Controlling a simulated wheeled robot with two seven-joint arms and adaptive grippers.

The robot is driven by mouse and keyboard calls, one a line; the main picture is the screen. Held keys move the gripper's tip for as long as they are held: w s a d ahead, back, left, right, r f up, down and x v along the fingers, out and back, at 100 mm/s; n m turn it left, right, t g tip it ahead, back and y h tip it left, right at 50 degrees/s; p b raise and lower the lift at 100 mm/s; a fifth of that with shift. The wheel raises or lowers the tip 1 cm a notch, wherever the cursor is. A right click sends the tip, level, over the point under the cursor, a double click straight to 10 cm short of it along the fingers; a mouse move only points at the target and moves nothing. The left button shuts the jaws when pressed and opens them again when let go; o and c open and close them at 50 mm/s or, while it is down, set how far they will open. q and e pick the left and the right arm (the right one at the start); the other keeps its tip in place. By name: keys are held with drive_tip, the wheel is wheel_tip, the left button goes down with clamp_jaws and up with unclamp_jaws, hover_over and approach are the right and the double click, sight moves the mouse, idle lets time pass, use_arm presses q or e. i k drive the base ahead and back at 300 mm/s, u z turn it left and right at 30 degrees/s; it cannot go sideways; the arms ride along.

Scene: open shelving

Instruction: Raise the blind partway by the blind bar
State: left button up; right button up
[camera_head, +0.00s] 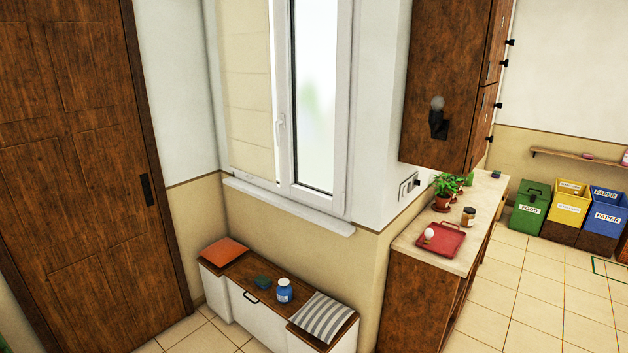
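A cream fabric blind (250,95) with horizontal folds covers the left part of the window and hangs down nearly to the sill. I cannot clearly pick out a separate blind bar at its lower edge. The white window frame (283,165) stands beside it, with a handle on its upright. The right pane (315,90) is uncovered and bright. Neither of my grippers is in view.
A low bench (245,310) with an orange cushion (222,252), a blue jar (284,291) and a striped cushion (320,316) stands below the window. A wooden door (75,150) is at left. A counter (407,243) with a red tray (440,250) is at right.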

sight(254, 162)
drive_tip(key=i, duration=1.2)
drive_tip(key=u, duration=1.8)
drive_tip(key=i, duration=1.7)
drive_tip(key=z, duration=0.65)
